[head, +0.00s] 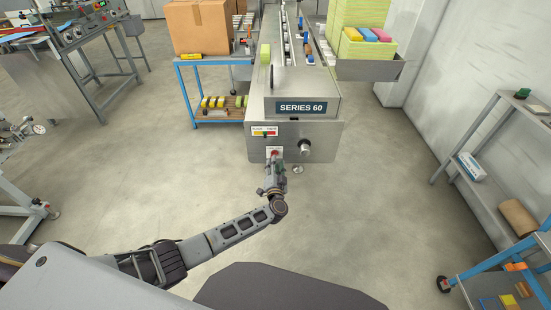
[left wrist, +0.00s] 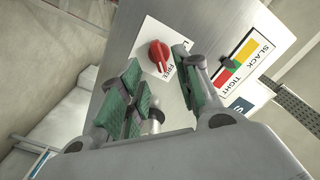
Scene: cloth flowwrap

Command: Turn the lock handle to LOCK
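The red lock handle (left wrist: 158,55) sits on a white label (left wrist: 168,75) on the metal front panel in the left wrist view. In the head view the left gripper (head: 273,172) is just below the white label on the SERIES 60 machine (head: 318,125). My right gripper is not in view.
A SLACK/TIGHT gauge label (left wrist: 240,62) is beside the lock label. A blue-framed cart (head: 187,88) stands left of the machine and a shelf rack (head: 470,140) far right. Floor in front is clear.

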